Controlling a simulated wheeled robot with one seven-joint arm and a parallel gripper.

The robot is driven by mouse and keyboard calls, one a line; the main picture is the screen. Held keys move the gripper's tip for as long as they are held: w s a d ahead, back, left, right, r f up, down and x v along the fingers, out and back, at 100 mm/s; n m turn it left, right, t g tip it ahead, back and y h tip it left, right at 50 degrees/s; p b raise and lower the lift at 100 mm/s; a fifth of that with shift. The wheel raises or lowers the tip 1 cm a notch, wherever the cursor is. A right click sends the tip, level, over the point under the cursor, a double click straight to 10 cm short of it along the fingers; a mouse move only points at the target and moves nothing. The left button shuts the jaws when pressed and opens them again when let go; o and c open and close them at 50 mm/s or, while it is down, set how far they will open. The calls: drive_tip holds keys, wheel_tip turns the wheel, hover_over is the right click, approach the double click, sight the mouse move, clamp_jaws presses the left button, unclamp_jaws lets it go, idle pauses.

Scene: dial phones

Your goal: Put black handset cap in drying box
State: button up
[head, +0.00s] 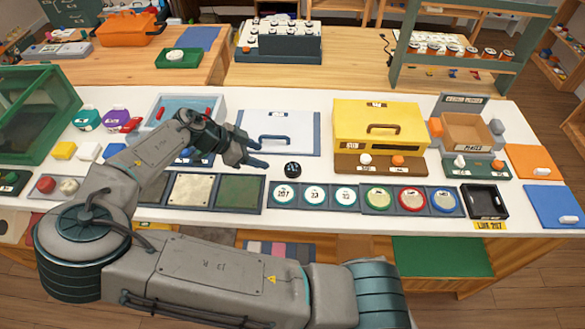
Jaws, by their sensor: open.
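A small round black cap (293,169) with pale markings sits on the white table, just above the row of round dials. My gripper (257,154) is open and empty to the left of the cap, its fingers pointing right towards it, with a gap between them and the cap. A yellow box (378,113) with a handle on its sloped top and a dark slot in its front stands right of the cap. No readable label tells me whether this is the drying box.
A white panel (300,120) with a blue handle lies behind my gripper. Dials (314,196) and square plates (191,189) line the front. An open brown box (467,132) and a black tray (484,202) stand at the right. Bare white table surrounds the cap.

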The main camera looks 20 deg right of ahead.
drive_tip(key=p, duration=0.1)
approach(291, 168)
drive_tip(key=x, duration=0.4)
drive_tip(key=shift+d+r, duration=0.1)
drive_tip(key=shift+d, duration=0.2)
drive_tip(key=p+x, duration=0.2)
drive_tip(key=x, duration=0.3)
drive_tip(key=shift+a, duration=0.2)
drive_tip(key=c, duration=0.7)
